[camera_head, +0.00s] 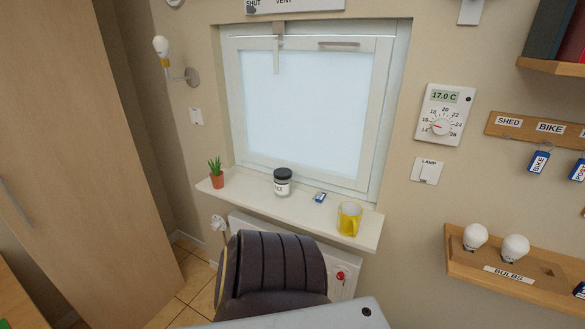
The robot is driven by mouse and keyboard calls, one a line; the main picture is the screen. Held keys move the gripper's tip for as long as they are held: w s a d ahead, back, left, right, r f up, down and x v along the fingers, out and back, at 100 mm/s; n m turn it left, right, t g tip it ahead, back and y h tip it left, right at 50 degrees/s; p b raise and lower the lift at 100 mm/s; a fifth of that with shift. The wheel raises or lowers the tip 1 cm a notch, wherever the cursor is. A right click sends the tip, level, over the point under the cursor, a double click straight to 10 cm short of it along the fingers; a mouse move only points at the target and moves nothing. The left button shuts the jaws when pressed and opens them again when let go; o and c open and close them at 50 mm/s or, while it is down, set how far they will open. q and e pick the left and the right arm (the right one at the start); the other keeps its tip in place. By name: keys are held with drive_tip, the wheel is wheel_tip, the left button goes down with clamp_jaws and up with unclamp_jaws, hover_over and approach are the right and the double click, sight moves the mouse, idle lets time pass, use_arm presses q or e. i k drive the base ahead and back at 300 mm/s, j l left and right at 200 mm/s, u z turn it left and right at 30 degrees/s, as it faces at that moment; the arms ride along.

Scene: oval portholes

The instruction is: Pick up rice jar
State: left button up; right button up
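The rice jar (282,184) stands upright on the white windowsill (258,200), a little left of its middle. It is a clear or white jar with a dark lid and a label, partly readable. Neither of my grippers shows in the head view, so nothing is seen touching the jar.
A potted plant (216,175) stands left of the jar; a small blue item (320,197) and a yellow mug (349,219) are to its right. The window (305,110) is behind.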

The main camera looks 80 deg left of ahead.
sight(283, 177)
drive_tip(key=u, duration=2.7)
